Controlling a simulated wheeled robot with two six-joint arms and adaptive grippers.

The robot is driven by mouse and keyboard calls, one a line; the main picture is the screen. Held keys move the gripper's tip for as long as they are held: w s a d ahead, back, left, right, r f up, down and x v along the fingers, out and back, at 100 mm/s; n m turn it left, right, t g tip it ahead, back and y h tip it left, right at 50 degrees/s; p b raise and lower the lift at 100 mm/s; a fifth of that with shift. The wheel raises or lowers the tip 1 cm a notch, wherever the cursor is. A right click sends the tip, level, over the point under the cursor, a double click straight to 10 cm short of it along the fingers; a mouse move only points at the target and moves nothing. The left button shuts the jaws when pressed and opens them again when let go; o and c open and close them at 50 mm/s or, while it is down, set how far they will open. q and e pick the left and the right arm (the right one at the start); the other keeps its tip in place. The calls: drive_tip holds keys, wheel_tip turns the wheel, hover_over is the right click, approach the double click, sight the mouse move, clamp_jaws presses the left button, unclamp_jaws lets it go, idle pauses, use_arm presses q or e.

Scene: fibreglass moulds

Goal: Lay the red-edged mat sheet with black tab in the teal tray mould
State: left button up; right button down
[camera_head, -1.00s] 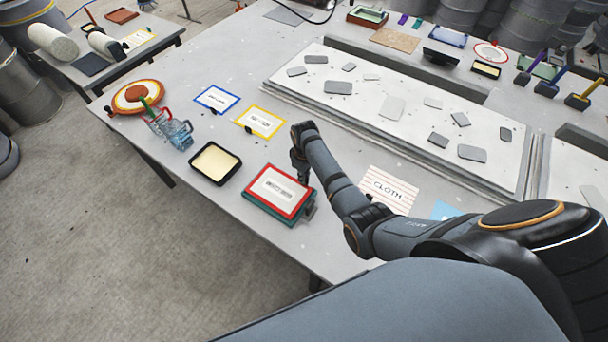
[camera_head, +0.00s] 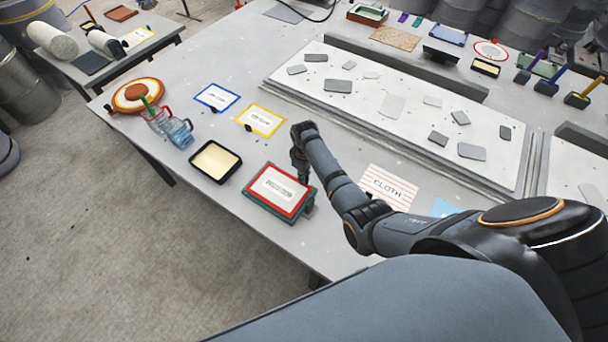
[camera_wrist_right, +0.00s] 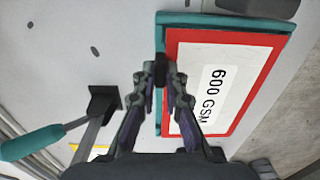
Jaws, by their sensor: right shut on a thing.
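The red-edged mat sheet (camera_head: 278,188) is white with a printed label, which reads "600 GSM" in the right wrist view (camera_wrist_right: 210,85). It lies flat over the teal tray mould (camera_head: 264,212), whose rim shows around it, also in the right wrist view (camera_wrist_right: 228,20). Whether the sheet touches the tray floor cannot be told. My right gripper (camera_wrist_right: 161,78) is shut on the black tab (camera_wrist_right: 161,68) at the sheet's edge. In the head view, my right gripper (camera_head: 303,178) is at the sheet's right edge, partly hidden by its arm. My left gripper is not in view.
A black-rimmed cream tray (camera_head: 215,161) stands left of the teal mould. Yellow-edged (camera_head: 261,120) and blue-edged (camera_head: 217,97) sheets lie behind. Clear jugs (camera_head: 178,131) stand at the left. A striped cloth sheet (camera_head: 388,187) lies right of my arm. A teal-handled tool (camera_wrist_right: 32,142) is beside the gripper.

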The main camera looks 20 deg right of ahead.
drive_tip(key=shift+f, duration=0.15)
idle(0.3)
drive_tip(key=shift+f+b, duration=0.45)
drive_tip(key=shift+f, duration=0.15)
drive_tip(key=shift+r+p, duration=0.1)
drive_tip(key=shift+p, duration=0.2)
drive_tip(key=c, duration=1.3)
unclamp_jaws()
drive_tip(key=shift+c, duration=0.2)
wheel_tip(320, 180, up, 12)
